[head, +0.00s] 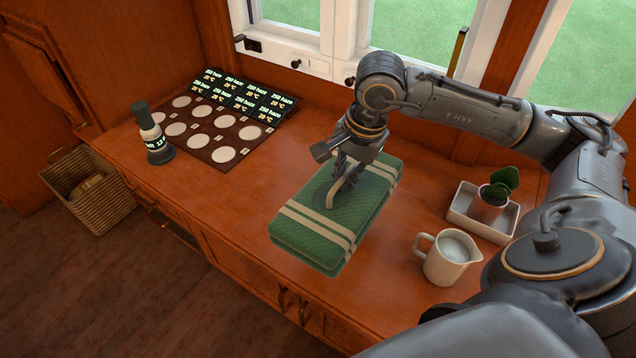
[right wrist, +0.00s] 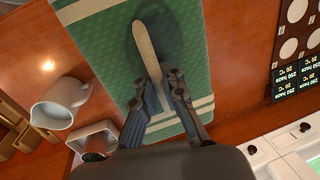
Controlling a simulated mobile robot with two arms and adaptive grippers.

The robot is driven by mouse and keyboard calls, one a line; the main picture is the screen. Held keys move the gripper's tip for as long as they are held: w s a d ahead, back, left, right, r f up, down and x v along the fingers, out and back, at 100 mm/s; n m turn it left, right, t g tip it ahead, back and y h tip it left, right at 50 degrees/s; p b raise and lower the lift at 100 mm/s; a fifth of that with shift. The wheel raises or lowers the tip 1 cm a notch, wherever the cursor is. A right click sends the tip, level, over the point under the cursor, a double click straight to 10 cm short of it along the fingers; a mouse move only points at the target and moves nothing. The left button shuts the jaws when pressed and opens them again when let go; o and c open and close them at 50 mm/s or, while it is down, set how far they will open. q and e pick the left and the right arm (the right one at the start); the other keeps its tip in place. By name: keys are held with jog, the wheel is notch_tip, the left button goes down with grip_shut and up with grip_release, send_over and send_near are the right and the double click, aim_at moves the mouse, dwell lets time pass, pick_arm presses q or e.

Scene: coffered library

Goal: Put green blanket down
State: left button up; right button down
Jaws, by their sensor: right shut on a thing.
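The green blanket (head: 365,205) is a folded block with cream stripes and a beige strap on top. It is at the middle of the wooden counter in the head view, and I cannot tell whether its underside touches the wood. My right gripper (head: 341,183) points down over its top and is shut on the blanket by the strap. In the right wrist view the blanket (right wrist: 188,45) fills the upper middle, with the strap running between my fingers (right wrist: 165,78). My left gripper is out of view.
A white jug (head: 440,262) and a tray with a potted plant (head: 490,205) stand right. A wicker basket (head: 95,200) is on the floor. Counter around the blanket's left is clear.

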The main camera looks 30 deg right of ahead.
jog(key=w+f, duration=0.4)
jog(key=w+a+f+b, duration=0.1)
jog(key=w+f, duration=0.3)
jog(key=w+f+b, duration=0.1)
jog(key=w+f, duration=0.3)
jog(key=shift+w+a+f, duration=0.15)
jog(key=shift+w+f, duration=0.05)
jog(key=shift+w, duration=0.2)
pick_arm(q)
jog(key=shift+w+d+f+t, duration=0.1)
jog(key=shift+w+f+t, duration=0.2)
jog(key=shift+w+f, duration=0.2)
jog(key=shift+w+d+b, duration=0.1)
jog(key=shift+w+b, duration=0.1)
jog(key=shift+b, duration=0.1)
pick_arm(e)
jog(key=shift+f, duration=0.1)
jog(key=c, duration=1.4)
grip_release()
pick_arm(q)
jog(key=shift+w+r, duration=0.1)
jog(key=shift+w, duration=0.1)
